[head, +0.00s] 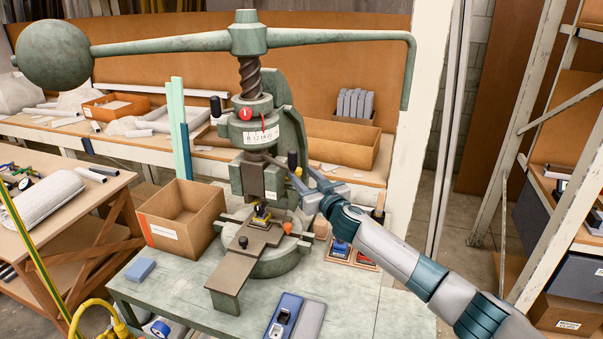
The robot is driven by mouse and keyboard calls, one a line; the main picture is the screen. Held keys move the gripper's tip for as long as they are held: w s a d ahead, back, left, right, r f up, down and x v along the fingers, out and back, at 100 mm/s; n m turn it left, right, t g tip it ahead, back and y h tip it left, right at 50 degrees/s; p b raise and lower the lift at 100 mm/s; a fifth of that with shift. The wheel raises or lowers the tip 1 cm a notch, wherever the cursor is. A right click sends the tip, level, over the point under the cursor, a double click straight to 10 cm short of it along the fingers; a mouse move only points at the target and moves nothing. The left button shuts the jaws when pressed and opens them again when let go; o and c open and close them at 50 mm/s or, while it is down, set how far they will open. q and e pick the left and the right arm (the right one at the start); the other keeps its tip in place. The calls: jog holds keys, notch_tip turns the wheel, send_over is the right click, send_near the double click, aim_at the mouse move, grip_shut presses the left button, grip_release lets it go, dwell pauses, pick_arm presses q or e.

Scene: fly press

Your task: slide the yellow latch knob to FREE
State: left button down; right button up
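The green fly press (287,130) stands on the grey-green bench (175,290). A small yellow and black part (262,214) sits at the foot of its ram, above the slide plate; I cannot tell whether this is the latch knob. No FREE mark is readable. My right gripper (297,178) reaches in from the right and is beside the ram, close to a dark upright knob (292,160). Its fingertips are small and partly lost against the press, so I cannot tell whether they hold anything. My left gripper is out of view.
The long press arm with a ball weight (52,54) spans the top. An open cardboard box (180,215) is left of the press. A blue block (140,269), a blue and grey case (296,318) and an orange knob (287,228) are nearby.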

jog(key=shift+w+a, duration=0.35)
jog(key=shift+w, duration=0.25)
